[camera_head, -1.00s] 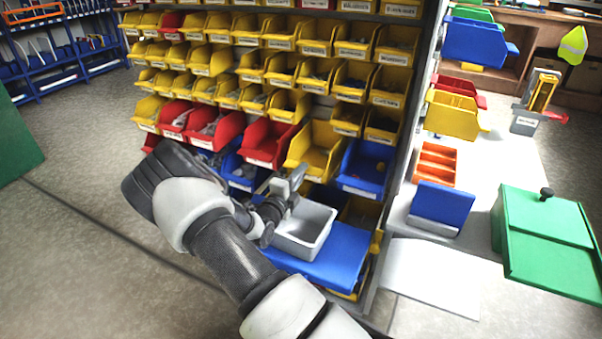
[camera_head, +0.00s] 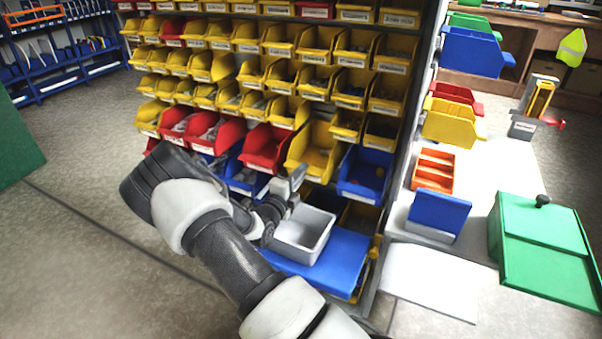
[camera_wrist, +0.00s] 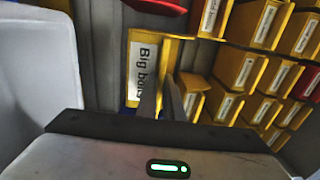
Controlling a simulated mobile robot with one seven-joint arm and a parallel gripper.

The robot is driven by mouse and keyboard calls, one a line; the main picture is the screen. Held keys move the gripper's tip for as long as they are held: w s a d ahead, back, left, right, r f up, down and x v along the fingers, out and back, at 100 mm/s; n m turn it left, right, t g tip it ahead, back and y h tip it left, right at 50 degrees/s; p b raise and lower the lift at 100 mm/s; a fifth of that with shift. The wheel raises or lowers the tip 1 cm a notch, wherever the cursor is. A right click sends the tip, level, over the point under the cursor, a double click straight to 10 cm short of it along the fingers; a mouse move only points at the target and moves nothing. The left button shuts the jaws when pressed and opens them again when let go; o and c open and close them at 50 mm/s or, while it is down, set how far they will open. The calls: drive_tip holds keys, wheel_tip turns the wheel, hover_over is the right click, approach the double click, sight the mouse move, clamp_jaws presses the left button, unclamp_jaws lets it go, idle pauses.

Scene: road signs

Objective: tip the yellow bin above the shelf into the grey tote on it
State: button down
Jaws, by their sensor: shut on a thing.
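The large yellow bin (camera_head: 318,150) sits in the rack's lower row, above and behind the grey tote. In the wrist view its front face with a "Big bolts" label (camera_wrist: 143,70) is turned sideways. My gripper (camera_head: 297,178) is at the bin's front edge. In the wrist view its fingers (camera_wrist: 168,92) are shut on the bin's front. The grey tote (camera_head: 330,232) stands upright on the blue shelf (camera_head: 338,265), below my gripper, and looks empty. A pale wall (camera_wrist: 35,65), likely the tote's, fills the left of the wrist view. My arm hides part of the shelf.
A red bin (camera_head: 262,148) is left of the yellow bin and a blue bin (camera_head: 365,175) is right of it. More bins fill the rack above. A white table (camera_head: 480,170) with an orange tray (camera_head: 434,170) and a green box (camera_head: 545,240) stands to the right.

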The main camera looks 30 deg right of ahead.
drive_tip(key=shift+a+r, duration=0.1)
drive_tip(key=r+p+v, duration=0.1)
drive_tip(key=p+v, duration=0.6)
drive_tip(key=v, duration=2.2)
drive_tip(key=shift+p, duration=0.3)
drive_tip(key=shift+f, duration=0.15)
